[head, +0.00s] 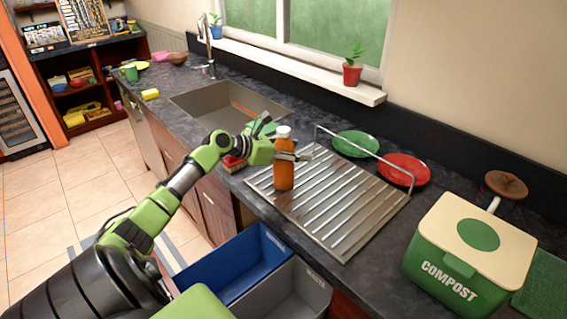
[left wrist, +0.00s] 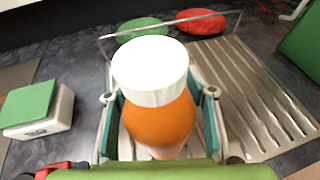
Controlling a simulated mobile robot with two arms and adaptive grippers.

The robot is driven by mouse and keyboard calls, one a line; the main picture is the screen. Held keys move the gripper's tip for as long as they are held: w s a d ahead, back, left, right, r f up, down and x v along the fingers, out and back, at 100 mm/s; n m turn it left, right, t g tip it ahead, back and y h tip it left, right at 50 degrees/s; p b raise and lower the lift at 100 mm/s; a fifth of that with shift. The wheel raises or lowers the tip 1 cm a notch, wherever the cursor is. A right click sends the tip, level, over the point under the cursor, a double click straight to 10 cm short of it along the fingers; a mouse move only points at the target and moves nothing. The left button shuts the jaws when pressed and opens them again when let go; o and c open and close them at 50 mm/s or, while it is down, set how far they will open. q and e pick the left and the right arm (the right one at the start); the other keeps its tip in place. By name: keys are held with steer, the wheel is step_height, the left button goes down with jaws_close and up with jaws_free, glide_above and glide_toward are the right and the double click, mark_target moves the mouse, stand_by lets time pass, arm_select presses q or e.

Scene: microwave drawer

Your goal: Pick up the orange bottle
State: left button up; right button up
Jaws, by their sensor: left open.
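The orange bottle (head: 284,172) with a white cap stands upright at the left part of the metal drying rack (head: 345,235). In the left wrist view the bottle (left wrist: 160,128) fills the middle, its white cap toward the camera. My left gripper (head: 292,156) is at the upper part of the bottle, below the cap. Its open fingers (left wrist: 159,96) lie on either side of the bottle in the left wrist view, with small gaps seen beside it. The bottle's base is hidden in the left wrist view. My right gripper is not in view.
A green plate (head: 355,144) and a red plate (head: 404,169) lie behind the rack's wire rail. A sink (head: 225,103) is to the left. A compost bin (head: 465,255) stands right. Blue (head: 235,265) and grey bins are below the counter's front edge.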

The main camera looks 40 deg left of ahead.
arm_select(q)
steer(key=c, duration=1.2)
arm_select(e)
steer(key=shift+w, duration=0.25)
arm_select(q)
steer(key=shift+c, duration=0.6)
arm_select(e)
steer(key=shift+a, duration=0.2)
arm_select(q)
steer(key=shift+r, duration=0.15)
